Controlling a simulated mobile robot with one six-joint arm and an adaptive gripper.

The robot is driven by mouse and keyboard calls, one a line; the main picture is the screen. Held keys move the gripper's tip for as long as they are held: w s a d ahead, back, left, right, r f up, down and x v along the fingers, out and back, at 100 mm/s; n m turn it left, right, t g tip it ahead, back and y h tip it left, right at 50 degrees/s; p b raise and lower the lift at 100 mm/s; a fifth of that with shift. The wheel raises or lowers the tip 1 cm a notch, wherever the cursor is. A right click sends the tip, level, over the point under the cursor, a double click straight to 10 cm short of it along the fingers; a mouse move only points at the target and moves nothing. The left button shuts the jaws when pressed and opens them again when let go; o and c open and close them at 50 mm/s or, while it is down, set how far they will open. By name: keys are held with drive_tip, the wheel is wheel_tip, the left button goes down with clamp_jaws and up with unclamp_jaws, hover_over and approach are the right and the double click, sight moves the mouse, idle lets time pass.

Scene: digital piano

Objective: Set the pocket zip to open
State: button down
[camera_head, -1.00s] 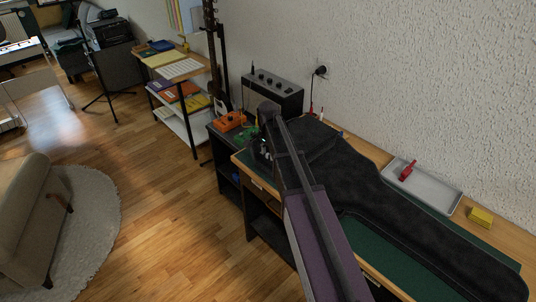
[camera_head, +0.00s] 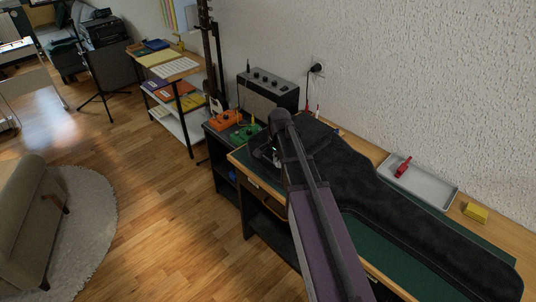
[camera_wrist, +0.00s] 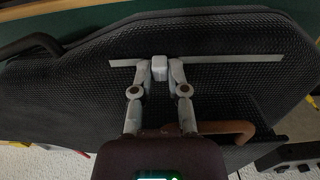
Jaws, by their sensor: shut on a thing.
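The black case (camera_head: 365,185) lies on the green mat on the bench. In the wrist view its dark textured side (camera_wrist: 75,95) fills most of the picture. A straight pale grey zip strip (camera_wrist: 235,59) runs across it. My gripper (camera_wrist: 159,70) is shut on the small light zip pull (camera_wrist: 159,66), which sits on the strip left of its middle. The strip shows on both sides of the pull, longer to the right. In the head view my arm hides the zip and pull, and my gripper (camera_head: 272,155) is partly visible over the case's wide end.
A grey tray (camera_head: 430,187) with a red tool (camera_head: 403,167) and a yellow block (camera_head: 475,212) lie near the wall. Orange (camera_head: 226,118) and green pedals (camera_head: 246,132) and an amplifier (camera_head: 262,90) stand behind. A brown curved piece (camera_wrist: 225,128) shows beside the fingers.

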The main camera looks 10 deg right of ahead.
drive_tip(key=s, duration=0.1)
drive_tip(key=s+d, duration=0.2)
drive_tip(key=s, duration=0.1)
drive_tip(key=c, duration=0.6)
unclamp_jaws()
drive_tip(key=shift+d, duration=0.1)
drive_tip(key=shift+c, duration=0.2)
drive_tip(key=shift+w, duration=0.2)
